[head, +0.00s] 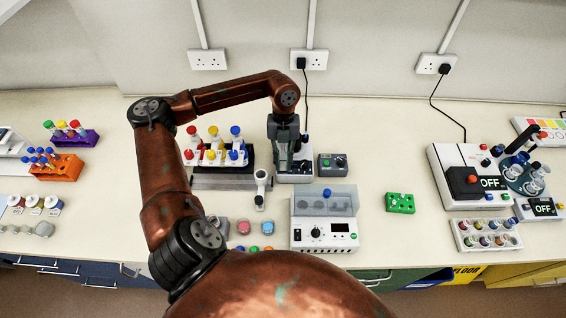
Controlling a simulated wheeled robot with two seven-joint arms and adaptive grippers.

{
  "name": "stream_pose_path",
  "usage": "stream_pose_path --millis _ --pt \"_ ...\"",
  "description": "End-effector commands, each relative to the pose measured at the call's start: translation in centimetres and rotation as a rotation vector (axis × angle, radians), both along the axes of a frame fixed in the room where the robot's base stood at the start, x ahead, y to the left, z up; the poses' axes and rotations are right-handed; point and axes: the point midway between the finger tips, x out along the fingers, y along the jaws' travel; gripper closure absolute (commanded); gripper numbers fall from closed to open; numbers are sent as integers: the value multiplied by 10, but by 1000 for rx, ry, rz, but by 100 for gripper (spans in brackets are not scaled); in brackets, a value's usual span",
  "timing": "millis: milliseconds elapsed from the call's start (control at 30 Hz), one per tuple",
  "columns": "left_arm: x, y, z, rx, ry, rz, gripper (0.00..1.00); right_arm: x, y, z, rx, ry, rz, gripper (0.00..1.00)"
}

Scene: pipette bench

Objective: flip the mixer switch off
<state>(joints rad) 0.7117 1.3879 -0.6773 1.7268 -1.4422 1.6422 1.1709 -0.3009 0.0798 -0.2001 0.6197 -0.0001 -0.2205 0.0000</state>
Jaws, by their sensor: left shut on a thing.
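My left gripper (290,165) points down at the middle back of the bench, over a small white-and-grey device (298,179) that looks like the mixer. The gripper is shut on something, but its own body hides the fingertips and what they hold. The mixer's switch cannot be made out from here. A small grey control box (332,165) with a knob stands just right of the gripper, apart from it. My right gripper is not in view.
A rack of capped tubes (215,155) stands left of the gripper. A white instrument with a clear lid (325,235) is in front. A black cord (306,100) runs up behind.

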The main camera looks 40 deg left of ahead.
Motion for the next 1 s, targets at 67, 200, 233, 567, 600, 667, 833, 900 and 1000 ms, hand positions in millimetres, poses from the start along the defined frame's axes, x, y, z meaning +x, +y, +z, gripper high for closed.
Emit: stream_pose_path --millis 67,200,233,567,600,667,833,900,1000 --pt "0 1 0 -11 15 1 100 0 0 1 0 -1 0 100" --pt "0 1 0 -15 18 0 100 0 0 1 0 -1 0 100" --pt "0 1 0 -15 18 0 100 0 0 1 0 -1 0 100" --pt "1 1 0 -14 16 -1 70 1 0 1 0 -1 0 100" --pt "1 1 0 -14 16 -1 68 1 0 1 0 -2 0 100" --pt "1 1 0 -14 16 -1 67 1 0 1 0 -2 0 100" --pt "1 0 0 -14 16 -1 67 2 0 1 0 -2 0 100" --pt "1 1 1 -14 15 -1 67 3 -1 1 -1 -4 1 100" --pt "3 2 8 -14 13 0 67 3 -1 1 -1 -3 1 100"
